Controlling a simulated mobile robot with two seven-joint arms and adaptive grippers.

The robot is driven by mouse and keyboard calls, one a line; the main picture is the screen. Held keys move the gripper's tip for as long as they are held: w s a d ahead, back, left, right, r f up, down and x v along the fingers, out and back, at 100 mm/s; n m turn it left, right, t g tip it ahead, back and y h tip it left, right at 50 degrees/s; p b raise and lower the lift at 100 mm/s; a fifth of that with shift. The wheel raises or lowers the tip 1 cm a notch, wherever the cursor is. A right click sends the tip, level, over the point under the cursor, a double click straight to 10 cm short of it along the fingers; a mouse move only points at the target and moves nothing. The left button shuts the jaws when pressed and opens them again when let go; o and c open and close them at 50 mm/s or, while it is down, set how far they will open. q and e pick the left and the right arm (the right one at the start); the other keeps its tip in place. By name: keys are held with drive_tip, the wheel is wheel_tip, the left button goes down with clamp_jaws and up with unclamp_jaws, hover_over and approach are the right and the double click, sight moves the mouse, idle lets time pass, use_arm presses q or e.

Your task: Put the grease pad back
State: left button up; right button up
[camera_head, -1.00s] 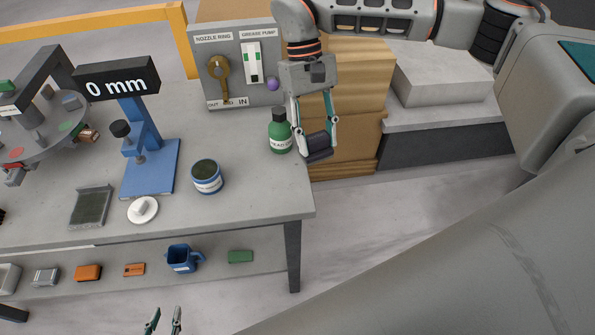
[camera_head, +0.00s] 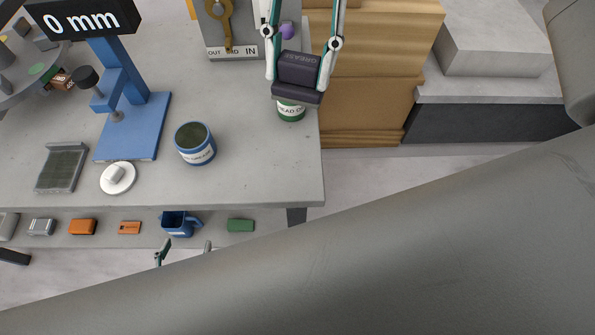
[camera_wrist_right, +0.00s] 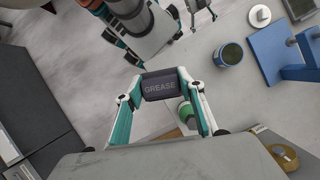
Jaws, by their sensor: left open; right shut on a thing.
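The grease pad (camera_head: 298,78) is a dark block with "GREASE" on its face. My right gripper (camera_head: 300,68) is shut on it and holds it up near the right end of the table. The pad hides the upper part of a green bottle (camera_head: 291,112) in the head view; I cannot tell if they touch. In the right wrist view the pad (camera_wrist_right: 160,86) sits between both fingertips, with the bottle (camera_wrist_right: 186,110) beyond it. My left gripper (camera_head: 184,252) is open and empty at the bottom of the head view, partly hidden by a large grey shape.
On the table stand a blue tin (camera_head: 195,150), a white disc (camera_head: 117,178), a framed dark pad (camera_head: 62,168) and a blue gauge stand (camera_head: 135,125). A pump panel (camera_head: 228,35) stands behind.

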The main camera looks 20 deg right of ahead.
drive_tip(key=shift+s+a+r+m, duration=0.15)
drive_tip(key=shift+s+a+m, duration=0.2)
drive_tip(key=shift+s, duration=0.35)
drive_tip(key=shift+s+f, duration=0.15)
drive_tip(key=shift+f, duration=0.15)
wheel_tip(320, 180, down, 19)
drive_tip(key=shift+r, duration=0.1)
use_arm(q)
drive_tip(key=shift+s+f, duration=0.1)
drive_tip(key=shift+f, duration=0.35)
drive_tip(key=shift+f+b, duration=0.1)
drive_tip(key=shift+b, duration=0.25)
use_arm(e)
drive_tip(key=shift+f, duration=0.25)
drive_tip(key=o, duration=1.1)
drive_tip(key=shift+c, duration=0.2)
